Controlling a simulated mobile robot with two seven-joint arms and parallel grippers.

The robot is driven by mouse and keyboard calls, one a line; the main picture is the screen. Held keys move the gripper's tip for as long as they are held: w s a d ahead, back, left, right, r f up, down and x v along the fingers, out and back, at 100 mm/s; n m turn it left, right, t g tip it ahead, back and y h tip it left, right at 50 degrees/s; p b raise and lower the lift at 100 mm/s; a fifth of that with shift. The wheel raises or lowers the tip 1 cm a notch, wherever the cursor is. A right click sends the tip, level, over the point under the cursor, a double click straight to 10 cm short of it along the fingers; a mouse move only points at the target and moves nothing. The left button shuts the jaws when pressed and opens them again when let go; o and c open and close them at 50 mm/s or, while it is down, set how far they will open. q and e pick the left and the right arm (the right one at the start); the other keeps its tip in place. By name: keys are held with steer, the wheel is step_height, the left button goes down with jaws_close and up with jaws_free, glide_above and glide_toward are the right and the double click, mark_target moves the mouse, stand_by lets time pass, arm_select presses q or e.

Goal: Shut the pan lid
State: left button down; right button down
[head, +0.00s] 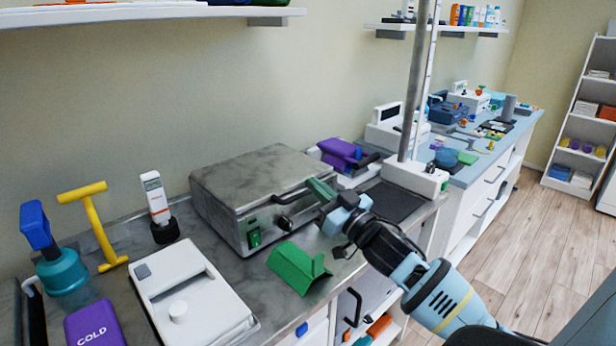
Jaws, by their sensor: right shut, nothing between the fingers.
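The pan appears to be the grey metal box (235,225) on the counter at the middle. Its flat grey lid (265,172) lies level on top, with no clear gap showing along the front edge. A dark bar handle (290,197) sticks out at the front. My right gripper (318,188) is shut and empty at the right end of this handle, by the box's front right corner. I cannot tell whether it touches the handle. My left gripper is not in view.
A green folded piece (298,268) lies before the box. A white flat device (192,298), a purple COLD pack (95,325) and a yellow T-shaped tool (98,225) are at left. A grey pole (413,90) on a white base stands at right.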

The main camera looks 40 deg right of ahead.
steer(key=v, duration=0.2)
steer(key=f+v, duration=0.1)
steer(key=v, duration=0.2)
steer(key=shift+b, duration=0.4)
steer(key=shift+f, duration=0.1)
